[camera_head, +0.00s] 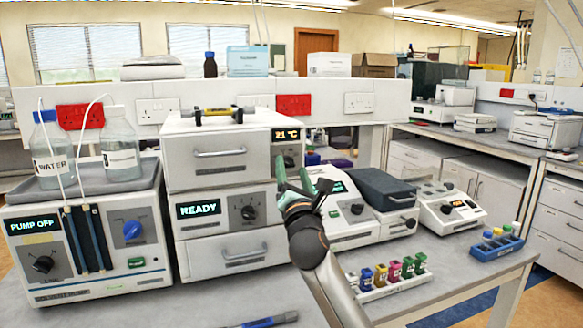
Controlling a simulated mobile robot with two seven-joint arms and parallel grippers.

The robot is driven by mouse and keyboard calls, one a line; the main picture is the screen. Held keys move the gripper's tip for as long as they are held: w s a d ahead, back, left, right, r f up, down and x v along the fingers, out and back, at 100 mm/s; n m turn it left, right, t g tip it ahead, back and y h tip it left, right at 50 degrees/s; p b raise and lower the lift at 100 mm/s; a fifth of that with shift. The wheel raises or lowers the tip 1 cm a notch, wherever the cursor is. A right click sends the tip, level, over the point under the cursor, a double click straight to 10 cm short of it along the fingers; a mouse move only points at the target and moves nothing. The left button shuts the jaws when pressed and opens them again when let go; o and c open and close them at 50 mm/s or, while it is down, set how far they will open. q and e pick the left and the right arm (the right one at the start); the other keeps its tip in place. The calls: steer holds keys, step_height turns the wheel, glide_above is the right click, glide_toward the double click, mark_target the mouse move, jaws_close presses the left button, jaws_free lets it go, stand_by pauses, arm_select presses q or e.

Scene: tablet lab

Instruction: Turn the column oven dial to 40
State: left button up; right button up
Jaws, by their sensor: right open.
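The column oven (225,133) is the upper white box of the middle stack, with a handled door and a display (287,135) reading 21 °C. Its small dark dial (289,161) is below the display and partly hidden by my gripper. My right gripper (293,172) is open and empty, with its greenish fingers pointing up in front of the oven's right side, close to the dial. The picture does not show clearly whether the fingers touch it. The dial's pointer is too small to read. My left gripper is not in view.
Below the oven is a unit reading READY (199,209) with its own knob (249,212). A pump (85,245) with bottles stands left. A vial rack (390,283), a grey-lidded instrument (385,190) and a blue rack (497,246) are right. A yellow-and-dark column (212,113) lies on the oven.

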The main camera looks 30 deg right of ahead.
steer(key=shift+w+d+r, duration=0.2)
steer(key=shift+w+d, duration=0.05)
steer(key=shift+w, duration=0.25)
steer(key=shift+c, duration=0.3)
jaws_close()
